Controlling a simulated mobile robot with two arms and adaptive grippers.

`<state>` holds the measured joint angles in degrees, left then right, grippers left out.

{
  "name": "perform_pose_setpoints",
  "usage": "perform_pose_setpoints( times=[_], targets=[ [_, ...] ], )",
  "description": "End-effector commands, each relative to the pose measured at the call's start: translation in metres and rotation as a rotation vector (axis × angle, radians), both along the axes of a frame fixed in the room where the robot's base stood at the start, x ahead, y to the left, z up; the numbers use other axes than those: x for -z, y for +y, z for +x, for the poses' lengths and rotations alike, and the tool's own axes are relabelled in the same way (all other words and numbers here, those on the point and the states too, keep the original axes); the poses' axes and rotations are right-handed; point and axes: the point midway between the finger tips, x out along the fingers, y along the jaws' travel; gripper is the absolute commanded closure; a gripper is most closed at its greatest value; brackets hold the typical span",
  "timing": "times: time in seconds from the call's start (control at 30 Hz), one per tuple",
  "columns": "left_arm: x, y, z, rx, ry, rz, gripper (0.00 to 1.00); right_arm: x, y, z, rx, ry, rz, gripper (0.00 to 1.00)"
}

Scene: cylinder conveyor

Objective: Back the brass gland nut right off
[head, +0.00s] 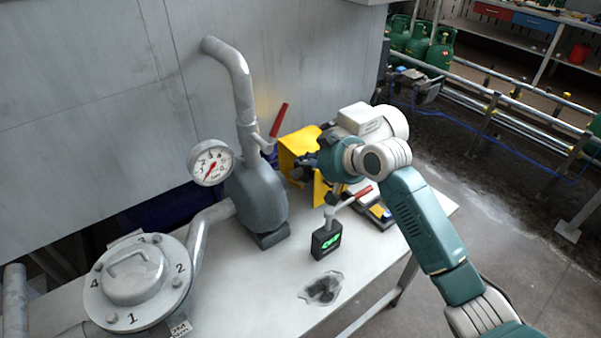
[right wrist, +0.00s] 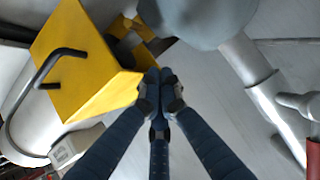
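I cannot make out the brass gland nut for certain in either view. A valve with a red lever (head: 279,120) sits on the upright grey pipe (head: 240,85) above a dark grey rounded vessel (head: 257,192). My right gripper (head: 304,168) is beside the yellow box (head: 298,142), right of the vessel, partly hidden by the box and my wrist. In the right wrist view its dark fingers (right wrist: 160,78) come together at the tips, with nothing visible between them. The yellow box (right wrist: 82,60) is close to the left of the tips there. My left gripper is out of view.
A pressure gauge (head: 211,162) stands left of the vessel. A bolted round cover (head: 132,278) is at the table's left. The front of the table (head: 265,300) is mostly clear.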

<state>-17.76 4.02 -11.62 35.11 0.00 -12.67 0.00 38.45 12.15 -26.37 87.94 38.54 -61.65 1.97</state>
Motion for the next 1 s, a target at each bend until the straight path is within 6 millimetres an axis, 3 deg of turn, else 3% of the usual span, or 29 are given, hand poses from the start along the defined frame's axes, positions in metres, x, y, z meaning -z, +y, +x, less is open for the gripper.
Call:
perform_pose_setpoints(
  times=[0.13,0.3,0.5,0.83,1.0],
  targets=[
    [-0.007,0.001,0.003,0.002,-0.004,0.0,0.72,0.014,0.014,0.017,0.0,0.003,-0.001,1.0],
    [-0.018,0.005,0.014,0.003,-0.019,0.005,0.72,0.038,0.01,0.003,0.001,0.003,-0.001,1.0],
    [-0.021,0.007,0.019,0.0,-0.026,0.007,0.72,0.05,0.01,-0.001,0.001,0.0,-0.002,1.0],
    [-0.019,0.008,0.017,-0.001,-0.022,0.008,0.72,0.051,0.009,-0.001,0.0,-0.001,-0.001,1.0],
    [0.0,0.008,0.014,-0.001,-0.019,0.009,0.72,0.064,0.007,-0.005,0.001,-0.048,0.036,1.0]
  ],
)
